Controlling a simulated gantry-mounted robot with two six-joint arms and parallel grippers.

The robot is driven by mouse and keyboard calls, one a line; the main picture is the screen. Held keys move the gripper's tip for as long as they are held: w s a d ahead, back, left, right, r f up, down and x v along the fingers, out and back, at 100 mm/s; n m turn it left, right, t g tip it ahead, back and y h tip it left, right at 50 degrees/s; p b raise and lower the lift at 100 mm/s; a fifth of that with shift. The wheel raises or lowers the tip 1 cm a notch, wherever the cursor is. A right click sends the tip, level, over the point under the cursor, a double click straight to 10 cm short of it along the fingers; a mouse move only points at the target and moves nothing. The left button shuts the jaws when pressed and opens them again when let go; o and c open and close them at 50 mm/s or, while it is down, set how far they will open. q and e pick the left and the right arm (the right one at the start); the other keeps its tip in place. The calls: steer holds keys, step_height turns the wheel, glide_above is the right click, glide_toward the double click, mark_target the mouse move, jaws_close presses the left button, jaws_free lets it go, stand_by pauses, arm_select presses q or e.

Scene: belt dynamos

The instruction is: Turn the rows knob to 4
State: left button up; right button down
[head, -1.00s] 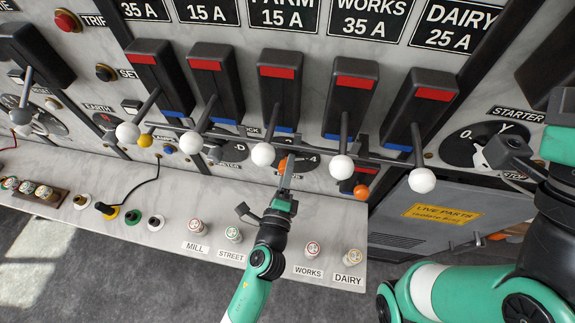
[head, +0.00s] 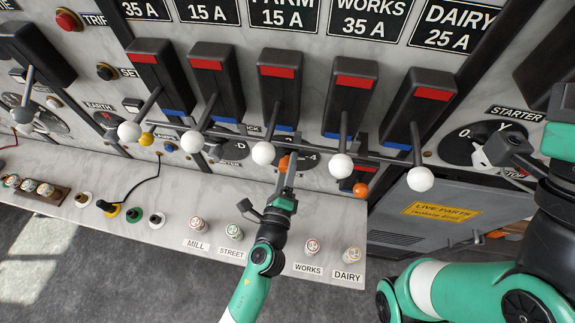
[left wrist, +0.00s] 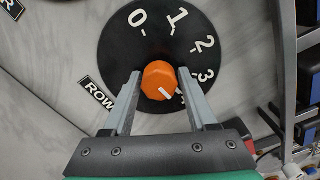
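The orange rows knob (left wrist: 159,79) sits on a black dial (left wrist: 118,48) marked 0, 1, 2, 3 in the left wrist view. Its white mark points to the lower right, past the 3, towards a figure mostly hidden by a finger. My left gripper (left wrist: 159,76) has one finger on each side of the knob, with narrow gaps showing, so it looks open around it. In the head view the knob (head: 284,162) shows at the tip of my left gripper (head: 287,170). My right gripper (head: 484,156) is partly visible by the starter dial; its fingers are unclear.
Several black switches with long levers and white balls (head: 263,153) hang just above and beside my left gripper. An orange ball (head: 360,190) is to its right. A pale ledge (head: 215,210) with labelled plugs lies below. A starter dial (head: 460,148) is at the right.

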arm_select(q)
steer(key=shift+o, duration=1)
steer(key=shift+s, duration=0.15)
steer(key=s+a+p, duration=0.1)
steer(key=s+a, duration=0.1)
steer(key=s, duration=0.9)
steer(key=shift+a+p, duration=0.15)
steer(key=shift+p, duration=0.25)
